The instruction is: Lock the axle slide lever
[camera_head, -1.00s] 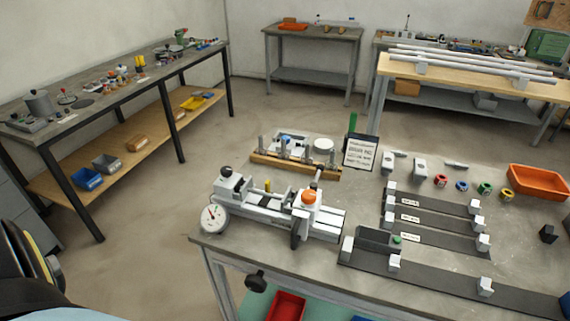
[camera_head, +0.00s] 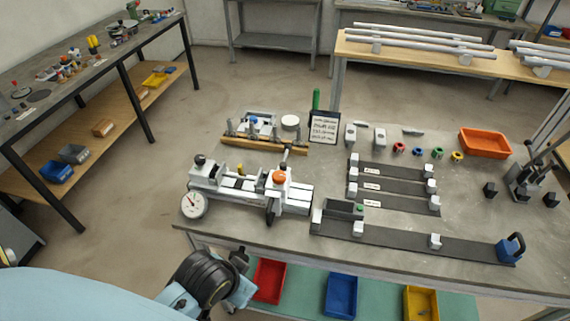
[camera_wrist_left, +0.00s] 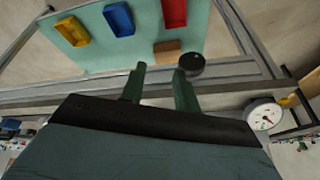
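The frame jig (camera_head: 245,190) stands at the left end of the grey bench. I cannot tell which of these is the axle slide lever. My left gripper shows in the left wrist view (camera_wrist_left: 160,86), its two green fingers apart with nothing between them. It is low in front of the bench, near a round black knob (camera_wrist_left: 192,65). The dial gauge shows there too (camera_wrist_left: 265,115). My right gripper is out of view.
The bench's front edge (camera_head: 380,272) runs above a shelf with red (camera_head: 270,281), blue (camera_head: 341,296) and yellow (camera_head: 420,303) bins. Dark rails with white blocks (camera_head: 393,187) lie right of the jig. A wooden rack (camera_head: 262,145) and a sign (camera_head: 324,126) stand behind it.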

